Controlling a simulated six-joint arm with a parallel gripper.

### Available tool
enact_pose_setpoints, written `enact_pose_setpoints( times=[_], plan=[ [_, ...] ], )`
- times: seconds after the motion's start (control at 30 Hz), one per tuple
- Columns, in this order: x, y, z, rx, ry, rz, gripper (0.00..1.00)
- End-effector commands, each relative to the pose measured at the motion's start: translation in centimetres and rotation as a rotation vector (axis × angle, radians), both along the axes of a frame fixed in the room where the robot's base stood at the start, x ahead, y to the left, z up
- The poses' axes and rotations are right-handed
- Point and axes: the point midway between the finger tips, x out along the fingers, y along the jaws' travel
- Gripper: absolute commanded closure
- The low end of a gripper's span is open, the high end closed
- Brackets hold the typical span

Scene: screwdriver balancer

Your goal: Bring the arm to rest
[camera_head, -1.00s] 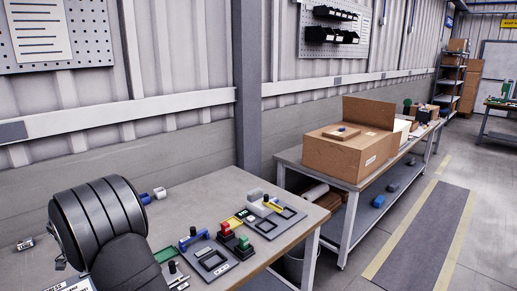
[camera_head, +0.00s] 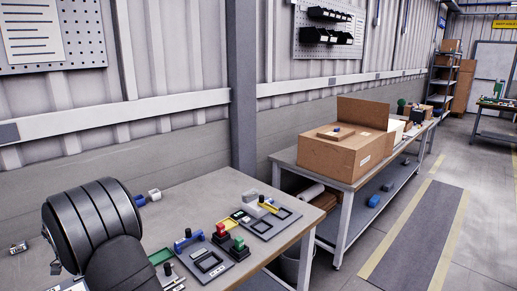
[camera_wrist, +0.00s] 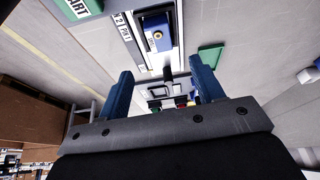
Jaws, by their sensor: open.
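My gripper (camera_wrist: 163,85) shows in the wrist view with its two blue fingers spread apart and nothing between them. The bench top lies beyond the fingers. In the head view my dark, ribbed arm fills the lower left over the near bench (camera_head: 205,200), and my fingers cannot be made out there.
In the wrist view a blue block (camera_wrist: 158,40) sits in a light fixture beside a green plate (camera_wrist: 210,54). In the head view a red button (camera_head: 221,229), a green button (camera_head: 239,243) and dark frames stand right of my arm. A cardboard box (camera_head: 335,155) sits on the farther bench.

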Motion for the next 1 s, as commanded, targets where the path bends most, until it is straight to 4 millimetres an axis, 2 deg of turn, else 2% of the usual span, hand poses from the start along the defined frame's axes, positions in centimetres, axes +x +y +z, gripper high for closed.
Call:
enact_pose_setpoints(
  times=[0.03,0.33,0.6,0.7,0.87,1.0],
  plan=[
    [-0.3,0.3,1.1,0.003,-0.002,0.002,0.39],
    [-2.0,1.8,6.7,0.003,-0.003,0.001,0.39],
    [-2.1,1.8,12.1,0.003,-0.002,-0.001,0.39],
    [-2.2,1.7,9.4,-0.005,0.004,0.000,0.39],
    [-2.1,1.7,6.2,-0.004,0.002,0.000,0.39],
    [-1.2,0.9,3.6,-0.004,0.002,-0.001,0.39]
  ],
)
